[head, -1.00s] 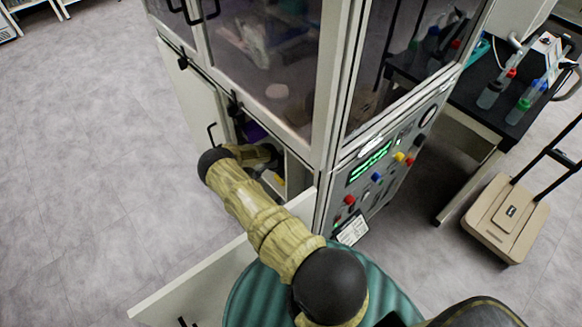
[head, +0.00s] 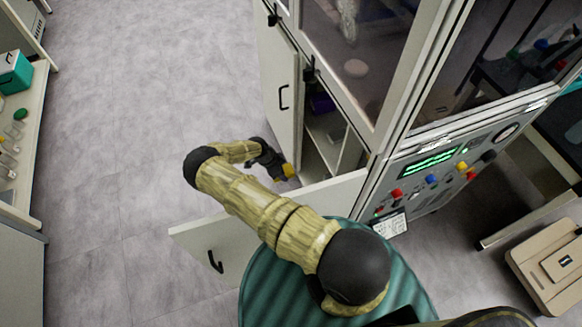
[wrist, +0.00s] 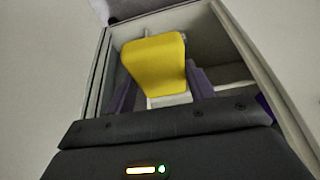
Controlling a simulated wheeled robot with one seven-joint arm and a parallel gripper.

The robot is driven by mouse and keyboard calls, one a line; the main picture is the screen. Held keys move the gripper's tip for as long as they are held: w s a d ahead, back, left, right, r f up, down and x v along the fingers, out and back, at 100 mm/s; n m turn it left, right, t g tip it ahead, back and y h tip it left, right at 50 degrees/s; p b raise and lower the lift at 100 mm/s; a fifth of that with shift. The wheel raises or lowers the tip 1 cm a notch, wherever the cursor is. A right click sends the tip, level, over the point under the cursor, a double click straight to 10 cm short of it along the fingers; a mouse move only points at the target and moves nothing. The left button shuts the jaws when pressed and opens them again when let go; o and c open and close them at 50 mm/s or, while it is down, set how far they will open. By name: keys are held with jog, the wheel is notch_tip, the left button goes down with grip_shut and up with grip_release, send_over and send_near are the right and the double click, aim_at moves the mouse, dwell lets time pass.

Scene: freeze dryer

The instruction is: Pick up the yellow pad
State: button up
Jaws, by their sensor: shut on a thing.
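The yellow pad (wrist: 155,66) is between the two fingers of my gripper (wrist: 158,90) in the wrist view. My gripper is shut on it. In the head view a small part of the yellow pad (head: 289,171) shows at the end of my gripper (head: 280,168), in front of the open lower cupboard of the freeze dryer. The cupboard interior (wrist: 215,55) shows behind the pad in the wrist view.
The cupboard has an open door (head: 283,95) on its far side and another open door (head: 235,240) on the near side. A purple thing (head: 321,103) is inside the cupboard. Clear floor (head: 150,90) lies to the left. A shelf bench (head: 25,140) stands at the far left.

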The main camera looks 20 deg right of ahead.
jog(key=shift+a, duration=0.65)
jog(key=shift+o, duration=0.5)
jog(key=shift+r, duration=0.1)
jog(key=shift+c, duration=0.2)
